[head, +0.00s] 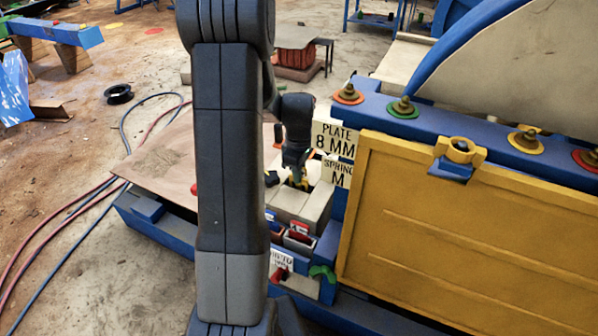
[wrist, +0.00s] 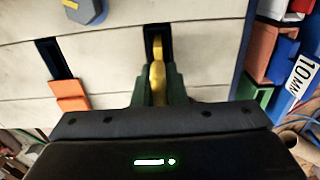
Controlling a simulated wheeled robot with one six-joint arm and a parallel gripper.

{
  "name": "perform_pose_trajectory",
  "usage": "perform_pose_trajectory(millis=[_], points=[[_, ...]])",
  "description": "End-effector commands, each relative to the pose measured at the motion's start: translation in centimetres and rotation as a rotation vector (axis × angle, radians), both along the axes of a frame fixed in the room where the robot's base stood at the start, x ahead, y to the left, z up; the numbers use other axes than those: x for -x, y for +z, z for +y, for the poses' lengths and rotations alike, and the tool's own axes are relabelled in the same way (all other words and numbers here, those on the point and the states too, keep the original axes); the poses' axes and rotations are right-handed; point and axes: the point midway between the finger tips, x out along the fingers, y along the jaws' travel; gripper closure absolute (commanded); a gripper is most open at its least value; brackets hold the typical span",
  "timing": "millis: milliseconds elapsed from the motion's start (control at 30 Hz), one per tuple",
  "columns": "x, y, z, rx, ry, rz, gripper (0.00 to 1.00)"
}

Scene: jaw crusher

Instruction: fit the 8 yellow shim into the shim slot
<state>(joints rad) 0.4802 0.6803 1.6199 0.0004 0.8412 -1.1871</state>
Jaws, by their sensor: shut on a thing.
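My gripper (wrist: 156,72) is shut on the yellow shim (wrist: 158,84), which stands between its two dark green fingers in the wrist view. The shim's far end lies at a dark slot (wrist: 149,44) in the pale block. I cannot tell how deep in the slot it sits. In the head view my gripper (head: 298,182) is low over the pale block (head: 314,207), with a bit of yellow at its fingers. My own arm hides much of the middle there.
A second dark slot (wrist: 50,57) with an orange piece (wrist: 68,94) lies to the left. Red and blue bins and a "10 MM" label (wrist: 302,75) stand at the right. A "PLATE 8 MM" sign (head: 335,139) and a yellow panel (head: 465,225) stand right of my gripper.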

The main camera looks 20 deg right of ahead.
Motion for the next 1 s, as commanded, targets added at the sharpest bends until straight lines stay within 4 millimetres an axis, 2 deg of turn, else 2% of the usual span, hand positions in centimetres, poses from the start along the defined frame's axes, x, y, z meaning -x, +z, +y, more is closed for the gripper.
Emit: perform_pose_trajectory(millis=[767,800,900,1000], points=[[0.0,-2.4,0.0,0.000,0.000,0.000,1.00],[0.0,-2.4,0.0,0.000,0.000,0.000,0.84],[0.0,-2.3,0.0,0.000,0.000,0.000,0.65],[0.0,-2.3,0.0,0.000,0.000,0.000,0.63]])
